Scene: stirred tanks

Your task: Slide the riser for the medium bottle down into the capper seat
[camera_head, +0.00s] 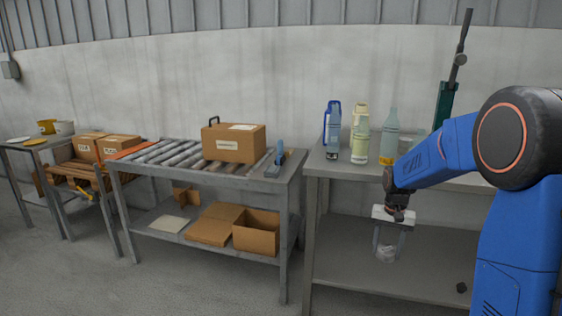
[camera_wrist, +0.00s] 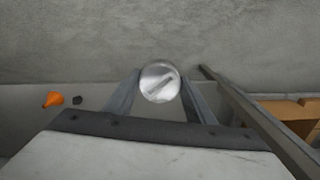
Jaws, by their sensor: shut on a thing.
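My gripper (camera_head: 389,246) hangs in front of the right bench, below the level of its top, with its fingers pointing down. It is shut on a pale, silvery round piece, which I take to be the riser (camera_head: 386,254). In the wrist view the riser (camera_wrist: 159,82) shows as a round metallic face with a bar or slot across it, between the two fingertips. A green upright device with a dark lever, probably the capper (camera_head: 445,105), stands at the back of the right bench. Its lower part and seat are hidden behind my arm.
Several bottles, one a clear bottle (camera_head: 390,137), stand on the right bench (camera_head: 318,168). A roller table (camera_head: 150,152) to the left holds a cardboard box (camera_head: 234,143). The wrist view shows an orange object (camera_wrist: 53,99) and a small dark one (camera_wrist: 77,100).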

